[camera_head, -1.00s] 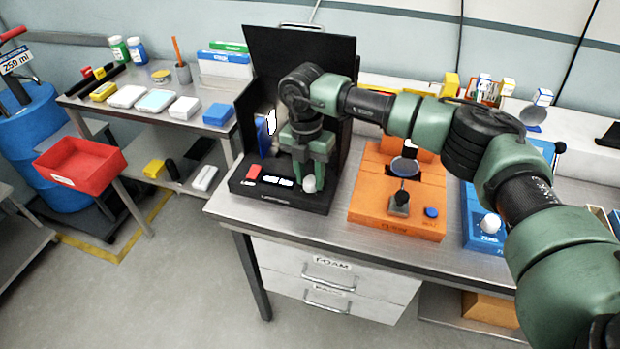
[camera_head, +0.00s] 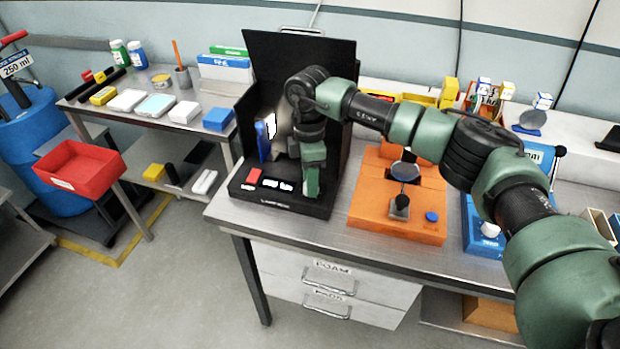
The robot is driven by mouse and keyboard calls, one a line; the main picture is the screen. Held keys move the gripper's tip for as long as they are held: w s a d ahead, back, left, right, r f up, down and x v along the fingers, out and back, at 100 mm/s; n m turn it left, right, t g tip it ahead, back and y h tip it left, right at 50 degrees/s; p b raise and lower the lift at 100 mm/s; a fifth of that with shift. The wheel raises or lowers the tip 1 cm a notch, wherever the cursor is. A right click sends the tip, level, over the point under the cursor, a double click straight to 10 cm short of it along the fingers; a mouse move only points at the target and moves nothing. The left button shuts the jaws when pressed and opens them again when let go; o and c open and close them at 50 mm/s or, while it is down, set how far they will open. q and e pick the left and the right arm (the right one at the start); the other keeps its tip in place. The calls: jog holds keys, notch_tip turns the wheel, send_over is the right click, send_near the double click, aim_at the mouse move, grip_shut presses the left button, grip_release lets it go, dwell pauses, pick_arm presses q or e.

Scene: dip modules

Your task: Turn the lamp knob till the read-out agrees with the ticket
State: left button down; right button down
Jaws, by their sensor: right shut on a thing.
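The black lamp station (camera_head: 268,200) stands on the left end of the steel bench, with tall black panels behind it. Two small lit displays (camera_head: 270,183) sit on its front beside a red block (camera_head: 254,175); their figures are too small to read. My right gripper (camera_head: 312,190) points down at the right front of the station and is shut on the lamp knob, which it hides. A white card (camera_head: 271,125), perhaps the ticket, shows inside by a blue object (camera_head: 263,140); no writing is legible. My left gripper is out of view.
An orange station (camera_head: 385,222) with a round dish stands just right of the black one, under my right arm. A blue station (camera_head: 478,238) is further right. A side table (camera_head: 150,125) with boxes and a red bin (camera_head: 80,168) are at the left.

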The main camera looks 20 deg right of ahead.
jog(key=shift+w+d+r+m+p, duration=0.1)
jog(key=shift+m+p, duration=0.1)
jog(key=shift+m, duration=0.8)
jog(key=shift+r+m+p, duration=0.1)
jog(key=shift+m+p, duration=0.1)
jog(key=shift+m, duration=0.8)
jog(key=c, duration=1)
grip_release()
jog(key=shift+f, duration=0.1)
notch_tip(320, 180, up, 8)
jog(key=shift+w+d+f+b, duration=0.1)
jog(key=shift+w+b, duration=0.05)
jog(key=shift+b, duration=0.75)
